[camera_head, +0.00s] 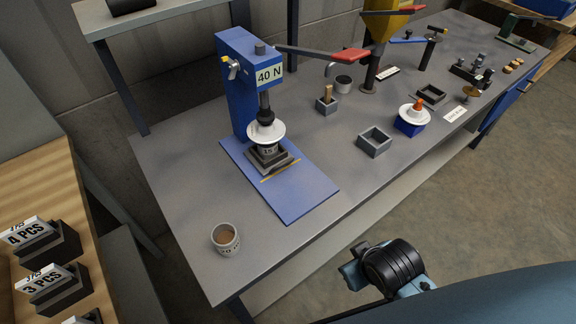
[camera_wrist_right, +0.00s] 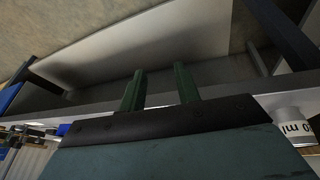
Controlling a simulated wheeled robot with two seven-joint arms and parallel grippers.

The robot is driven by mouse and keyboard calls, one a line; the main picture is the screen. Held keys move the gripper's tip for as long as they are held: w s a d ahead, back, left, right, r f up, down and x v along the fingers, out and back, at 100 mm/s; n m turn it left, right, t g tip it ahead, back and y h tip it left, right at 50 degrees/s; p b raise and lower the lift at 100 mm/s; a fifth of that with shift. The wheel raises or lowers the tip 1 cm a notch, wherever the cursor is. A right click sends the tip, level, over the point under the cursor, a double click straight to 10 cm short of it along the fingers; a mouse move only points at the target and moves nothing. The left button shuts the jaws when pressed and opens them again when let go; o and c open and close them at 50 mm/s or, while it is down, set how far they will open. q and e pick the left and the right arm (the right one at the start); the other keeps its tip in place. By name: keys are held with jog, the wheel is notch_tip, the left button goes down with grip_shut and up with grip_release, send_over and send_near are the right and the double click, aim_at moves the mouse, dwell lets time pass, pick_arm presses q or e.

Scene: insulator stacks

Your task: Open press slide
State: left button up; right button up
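The blue press (camera_head: 237,80) stands on the grey bench with a "40 N" label and a red-tipped lever (camera_head: 340,55). A white disc-shaped insulator (camera_head: 266,132) sits under its ram, above a dark square fixture (camera_head: 270,160) on the blue base plate (camera_head: 300,190). A yellow line crosses the plate just in front of the fixture. My right gripper (camera_wrist_right: 160,88) is open in the right wrist view, its two green fingers apart with nothing between them. My right arm is low in front of the bench in the head view, apart from the press. My left gripper is not in view.
A cup (camera_head: 226,238) stands near the bench's front left corner. To the right are grey trays (camera_head: 374,142), a white insulator on a blue block (camera_head: 410,120), and a yellow press (camera_head: 385,25). Labelled holders (camera_head: 45,245) stand on a wooden table at left.

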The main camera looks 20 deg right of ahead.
jog(key=w+d+r+n+t+h, duration=0.25)
jog(key=w+r+n+t, duration=0.55)
jog(key=w, duration=0.5)
jog(key=w+a+n+t+y, duration=0.1)
jog(key=a+n+y, duration=0.1)
jog(key=n, duration=0.1)
jog(key=w+a+f+n+t+y, duration=0.1)
jog(key=n+y, duration=0.2)
jog(key=n, duration=0.1)
jog(key=w+a+n+y, duration=0.1)
jog(key=a+n+y, duration=0.1)
jog(key=n+y, duration=0.1)
jog(key=shift+w+a+f+n+t, duration=0.1)
jog(key=shift+a+f+n+t, duration=0.2)
jog(key=shift+f+n+t, duration=0.15)
jog(key=shift+w+a+n+y, duration=0.15)
jog(key=shift+a+n+y, duration=0.1)
jog(key=shift+n, duration=0.1)
jog(key=shift+w+a+f, duration=0.1)
jog(key=shift+w+f, duration=0.05)
jog(key=shift+w, duration=0.2)
jog(key=x, duration=1.2)
jog(key=shift+f, duration=0.2)
grip_shut()
